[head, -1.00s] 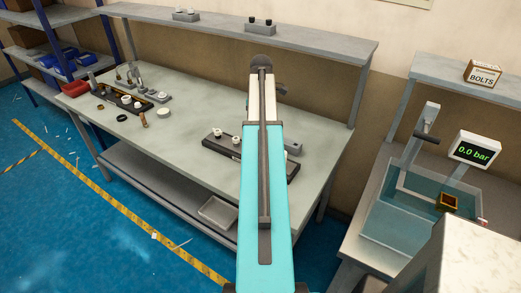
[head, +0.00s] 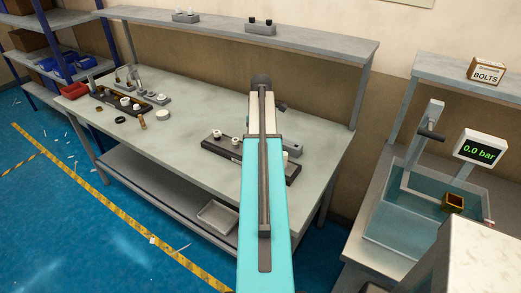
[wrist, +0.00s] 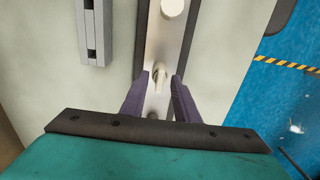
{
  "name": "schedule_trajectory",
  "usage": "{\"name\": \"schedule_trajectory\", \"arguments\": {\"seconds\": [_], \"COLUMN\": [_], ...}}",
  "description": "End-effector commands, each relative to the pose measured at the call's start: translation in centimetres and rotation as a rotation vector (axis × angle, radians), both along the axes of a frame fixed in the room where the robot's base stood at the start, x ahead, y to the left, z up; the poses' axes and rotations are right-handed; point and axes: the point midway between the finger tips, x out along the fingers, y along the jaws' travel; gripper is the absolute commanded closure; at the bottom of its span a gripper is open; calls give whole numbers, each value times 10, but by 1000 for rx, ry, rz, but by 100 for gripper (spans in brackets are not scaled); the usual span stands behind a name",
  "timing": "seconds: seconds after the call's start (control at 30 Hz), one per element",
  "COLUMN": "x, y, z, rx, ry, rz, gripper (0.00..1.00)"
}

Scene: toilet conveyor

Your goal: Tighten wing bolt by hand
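A small pale wing bolt (wrist: 159,72) stands on a metal strip set in a dark fixture (wrist: 196,50) in the wrist view. My gripper (wrist: 159,78) has two purple fingers, one on each side of the wing bolt. They look open, with a gap on both sides of it. A pale round knob (wrist: 173,7) sits further along the same strip. In the head view the dark fixture (head: 221,144) lies on the workbench (head: 190,110), partly hidden behind my arm. My gripper and the wing bolt are hidden there by my arm.
A grey slotted block (wrist: 92,30) lies beside the fixture. Another fixture with small parts (head: 125,101) and a red bin (head: 75,90) are at the bench's left. A water tank (head: 405,215) and a 0.0 bar display (head: 479,149) stand right. The bench's middle is mostly clear.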

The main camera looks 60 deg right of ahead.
Motion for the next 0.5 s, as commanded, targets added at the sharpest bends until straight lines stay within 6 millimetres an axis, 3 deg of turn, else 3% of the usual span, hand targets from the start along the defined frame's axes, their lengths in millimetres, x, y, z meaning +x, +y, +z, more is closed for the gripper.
{"name": "schedule_trajectory", "arguments": {"seconds": [0.17,0.33,0.5], "x": [0,0,0], "y": [0,0,0], "z": [0,0,0], "rx": [0,0,0], "ry": [0,0,0], "rz": [0,0,0], "gripper": [72,100,100]}}
